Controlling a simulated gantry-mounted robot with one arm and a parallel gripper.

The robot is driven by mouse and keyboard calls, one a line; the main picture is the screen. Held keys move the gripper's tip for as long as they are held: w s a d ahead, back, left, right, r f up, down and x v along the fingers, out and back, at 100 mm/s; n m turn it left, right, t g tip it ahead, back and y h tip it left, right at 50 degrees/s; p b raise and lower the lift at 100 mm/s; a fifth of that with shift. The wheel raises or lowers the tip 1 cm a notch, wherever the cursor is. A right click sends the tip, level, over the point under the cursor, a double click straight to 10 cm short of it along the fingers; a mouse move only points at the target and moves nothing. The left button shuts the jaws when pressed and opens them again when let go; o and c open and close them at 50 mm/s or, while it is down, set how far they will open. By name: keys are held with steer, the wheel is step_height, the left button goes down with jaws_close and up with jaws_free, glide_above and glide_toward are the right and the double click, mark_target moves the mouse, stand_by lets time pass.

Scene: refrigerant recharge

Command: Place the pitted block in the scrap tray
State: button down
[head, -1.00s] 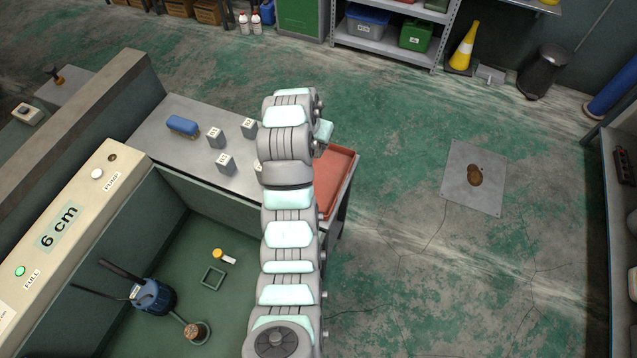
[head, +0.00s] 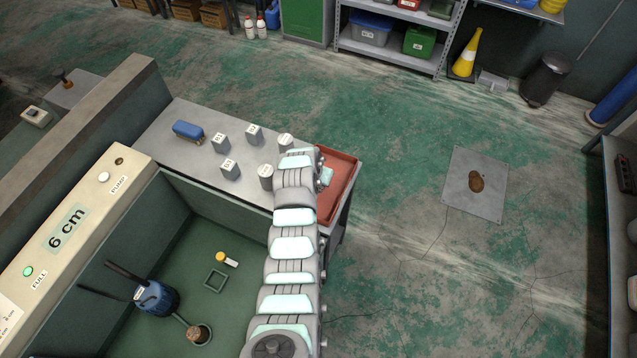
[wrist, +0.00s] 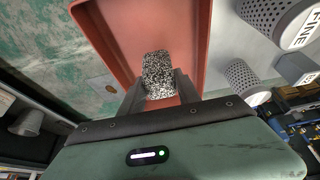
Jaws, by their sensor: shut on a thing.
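The pitted block (wrist: 158,74), grey and speckled, is between the fingers of my gripper (wrist: 160,92) in the wrist view. My gripper is shut on it. The block shows against the inside of the red-orange scrap tray (wrist: 110,27); I cannot tell how far above the tray floor it is. In the head view the tray (head: 337,185) sits at the right end of the grey bench, and my arm reaches over its left side. The block and the fingertips are hidden by my arm there.
Several grey blocks (head: 230,170) and a blue object (head: 187,131) stand on the bench (head: 178,155) left of the tray. Perforated grey containers (wrist: 245,80) stand close beside the tray, one marked FINE. A green basin (head: 185,262) lies in front of the bench.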

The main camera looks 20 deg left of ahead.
steer(key=shift+f, duration=1.7)
steer(key=shift+f, duration=0.15)
steer(key=c, duration=0.9)
jaws_free()
steer(key=shift+o, duration=0.2)
